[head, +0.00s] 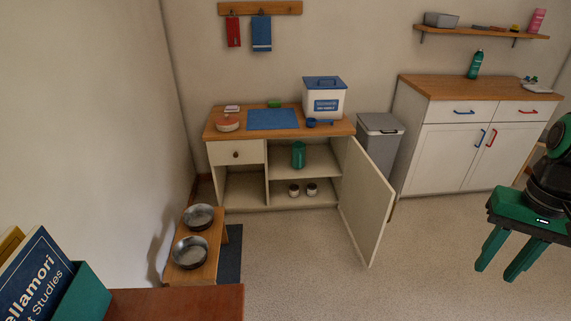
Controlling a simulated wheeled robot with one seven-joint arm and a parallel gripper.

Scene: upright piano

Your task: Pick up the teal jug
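A teal jug (298,155) stands upright on the inner shelf (315,169) of the low cabinet in the middle of the head view. The cabinet's door (364,206) stands open, swung out to the right, so the jug shows from the front. My gripper (497,252) is at the right edge, well to the right of the jug and apart from it. Its two green fingers are spread with a gap between them, and nothing shows in the gap.
A white bin with a blue lid (323,103) and a blue mat (273,119) sit on the cabinet top. Two small jars stand below the jug's shelf. A raised stand with metal bowls (190,251) is at left. The floor (300,270) before the cabinet is clear.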

